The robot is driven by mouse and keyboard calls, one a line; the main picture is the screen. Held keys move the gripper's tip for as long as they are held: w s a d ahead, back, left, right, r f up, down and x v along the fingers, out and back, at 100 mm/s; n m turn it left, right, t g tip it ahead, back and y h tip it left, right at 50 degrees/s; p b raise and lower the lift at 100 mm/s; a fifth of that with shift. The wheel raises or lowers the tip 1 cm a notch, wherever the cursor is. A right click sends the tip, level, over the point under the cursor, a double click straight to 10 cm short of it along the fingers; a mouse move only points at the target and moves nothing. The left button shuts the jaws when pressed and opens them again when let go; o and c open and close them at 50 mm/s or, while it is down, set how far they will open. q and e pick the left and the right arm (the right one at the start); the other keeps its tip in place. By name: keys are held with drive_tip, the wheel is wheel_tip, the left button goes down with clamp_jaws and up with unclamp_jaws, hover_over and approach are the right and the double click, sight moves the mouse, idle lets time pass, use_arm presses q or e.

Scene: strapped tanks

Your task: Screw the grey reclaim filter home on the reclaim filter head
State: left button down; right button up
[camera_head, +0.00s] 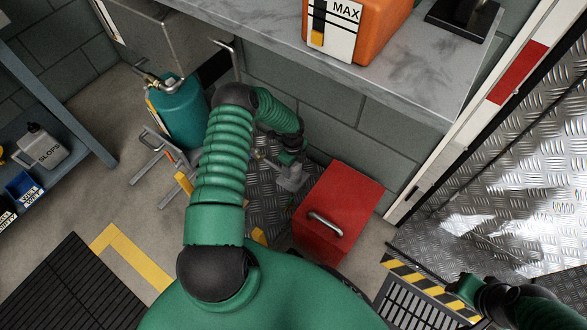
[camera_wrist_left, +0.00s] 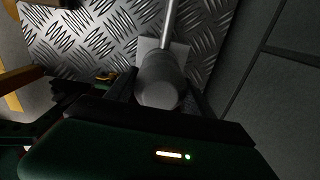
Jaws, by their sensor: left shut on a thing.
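The grey filter (camera_wrist_left: 160,82) is a round cylinder between the fingers of my left gripper (camera_wrist_left: 160,98) in the left wrist view. A pale grey block, which looks like the filter head (camera_wrist_left: 180,52), sits right behind it, with a metal pipe (camera_wrist_left: 168,18) leading away. The filter hides the joint, so I cannot tell how far it is seated. In the head view my left gripper (camera_head: 286,162) reaches down by the wall, with a small grey part (camera_head: 292,180) at its tip. My right gripper (camera_head: 466,288) is at the lower right; its fingers are unclear.
A red box (camera_head: 338,205) with a handle stands just right of my left gripper. A teal tank (camera_head: 178,112) stands to the left. A grey counter (camera_head: 275,35) with an orange container (camera_head: 375,25) overhangs behind. Tread plate lies under the gripper. Open floor (camera_head: 120,190) is at left.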

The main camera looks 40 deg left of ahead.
use_arm(q)
drive_tip(key=m, duration=0.4)
drive_tip(key=shift+m, duration=0.3)
drive_tip(key=shift+m, duration=0.7)
drive_tip(key=m, duration=0.3)
drive_tip(key=shift+a, duration=0.1)
drive_tip(key=m, duration=0.4)
drive_tip(key=shift+c, duration=1.4)
unclamp_jaws()
